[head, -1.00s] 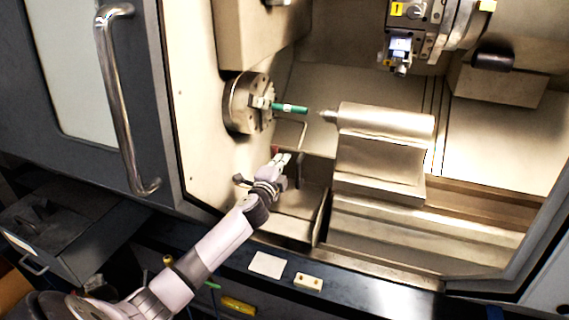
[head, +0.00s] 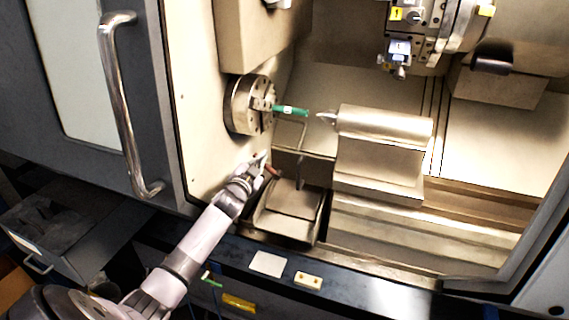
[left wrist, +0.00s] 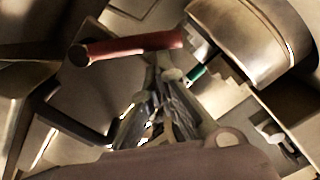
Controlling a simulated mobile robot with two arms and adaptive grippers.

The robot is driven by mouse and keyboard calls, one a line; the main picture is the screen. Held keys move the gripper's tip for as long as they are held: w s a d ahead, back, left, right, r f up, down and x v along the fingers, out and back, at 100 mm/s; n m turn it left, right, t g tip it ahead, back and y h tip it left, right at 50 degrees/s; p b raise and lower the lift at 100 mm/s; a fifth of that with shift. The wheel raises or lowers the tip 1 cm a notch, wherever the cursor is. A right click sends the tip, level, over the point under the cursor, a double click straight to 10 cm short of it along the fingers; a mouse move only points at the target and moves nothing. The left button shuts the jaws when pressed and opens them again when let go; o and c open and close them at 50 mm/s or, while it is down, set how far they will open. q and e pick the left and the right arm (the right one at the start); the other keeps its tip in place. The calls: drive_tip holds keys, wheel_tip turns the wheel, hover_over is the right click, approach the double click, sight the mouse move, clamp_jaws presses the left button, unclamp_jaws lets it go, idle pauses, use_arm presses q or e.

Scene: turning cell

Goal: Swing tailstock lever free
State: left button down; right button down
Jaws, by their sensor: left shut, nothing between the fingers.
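The tailstock (head: 385,122) stands right of the chuck (head: 247,104), its pointed centre facing a green workpiece (head: 290,110). A lever with a red grip (head: 271,170) shows below the chuck, just right of my left gripper (head: 262,158). In the left wrist view the red grip (left wrist: 130,46) lies across the upper left, close to the fingertips of my left gripper (left wrist: 165,72). I cannot tell whether they touch. My left gripper is shut and empty. The lever's joint is not clear. My right gripper is not in view.
A bent metal rod (head: 304,135) hangs between chuck and tailstock, over a metal tray (head: 292,203). The front sill (head: 365,293) carries a white card (head: 267,264) and a pale block (head: 308,280). The door handle (head: 121,110) is at left. The tool turret (head: 430,30) is overhead.

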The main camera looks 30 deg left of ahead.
use_arm(q)
drive_tip(key=shift+s+a+f+n, duration=0.25)
drive_tip(key=shift+a+f+n, duration=0.6)
drive_tip(key=shift+a+n, duration=0.15)
